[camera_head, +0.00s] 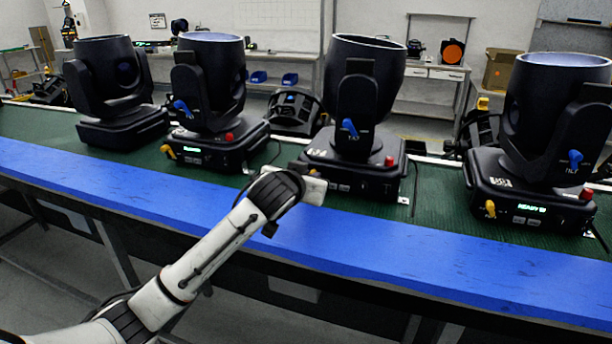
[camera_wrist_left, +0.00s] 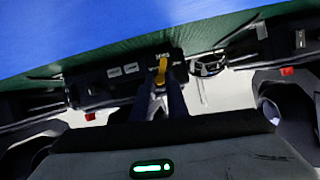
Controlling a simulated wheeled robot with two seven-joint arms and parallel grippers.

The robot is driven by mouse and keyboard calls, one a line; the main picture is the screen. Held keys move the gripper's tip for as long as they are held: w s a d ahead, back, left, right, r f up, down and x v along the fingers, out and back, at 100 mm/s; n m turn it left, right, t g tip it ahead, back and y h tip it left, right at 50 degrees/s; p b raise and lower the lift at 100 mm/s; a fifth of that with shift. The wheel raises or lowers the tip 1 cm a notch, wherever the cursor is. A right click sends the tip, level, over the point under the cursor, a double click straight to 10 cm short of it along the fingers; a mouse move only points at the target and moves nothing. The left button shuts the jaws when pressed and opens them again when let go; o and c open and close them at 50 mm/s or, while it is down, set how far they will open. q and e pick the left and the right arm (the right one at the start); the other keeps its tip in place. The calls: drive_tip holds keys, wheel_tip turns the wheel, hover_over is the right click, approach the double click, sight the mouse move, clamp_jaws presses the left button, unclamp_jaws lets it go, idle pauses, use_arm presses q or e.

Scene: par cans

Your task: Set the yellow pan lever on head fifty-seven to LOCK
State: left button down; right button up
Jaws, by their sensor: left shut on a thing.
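Several black moving heads stand in a row on the bench. My left gripper (camera_head: 312,186) is at the front left of the base of the third head (camera_head: 356,110) from the left. In the left wrist view its two dark fingers (camera_wrist_left: 161,88) are shut on the yellow pan lever (camera_wrist_left: 161,68) at the front of that head's base (camera_wrist_left: 108,82). The head's number and the lock markings are too small to read. My right gripper is not in view.
The third head also carries a blue tilt lever (camera_head: 349,127) and a red knob (camera_head: 389,161). Other heads stand left (camera_head: 208,85) and right (camera_head: 545,125), with yellow levers (camera_head: 168,152) (camera_head: 490,209). The blue bench edge (camera_head: 400,248) is clear.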

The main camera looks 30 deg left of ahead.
use_arm(q)
drive_tip(key=shift+d+f+m, duration=0.1)
drive_tip(key=shift+d+m, duration=0.1)
drive_tip(key=shift+m, duration=0.2)
drive_tip(key=shift+y, duration=0.3)
drive_tip(key=c, duration=1.7)
unclamp_jaws()
drive_tip(key=shift+c, duration=0.2)
drive_tip(key=v, duration=1)
drive_tip(key=shift+b, duration=0.35)
